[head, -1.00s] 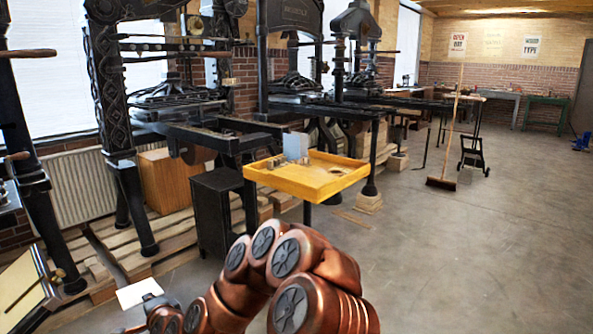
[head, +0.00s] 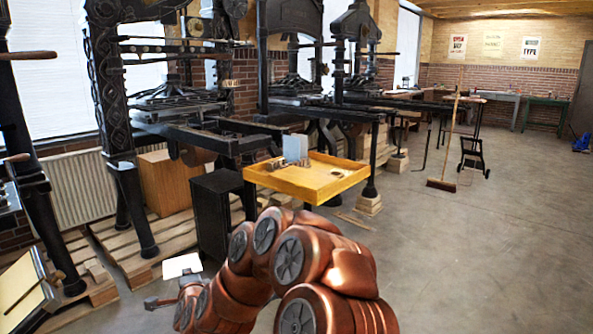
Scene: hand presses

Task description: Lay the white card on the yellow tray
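The white card (head: 181,265) is in the lower left of the head view, up in front of the floor and pallets. My gripper (head: 188,274) is at the card's lower edge and appears shut on it; the fingertips are small and partly hidden. The yellow tray (head: 281,186) stands on a dark post near the middle of the view, up and to the right of the card. A pale blue-grey upright piece (head: 295,148) and several small brownish pieces are on the tray. The card is clear of the tray.
Black iron hand presses (head: 180,115) line the wall behind the tray. A black cabinet (head: 212,210) stands just left of the tray. Wooden pallets (head: 135,270) lie at the left. A broom (head: 442,184) stands at the right, with open concrete floor around it.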

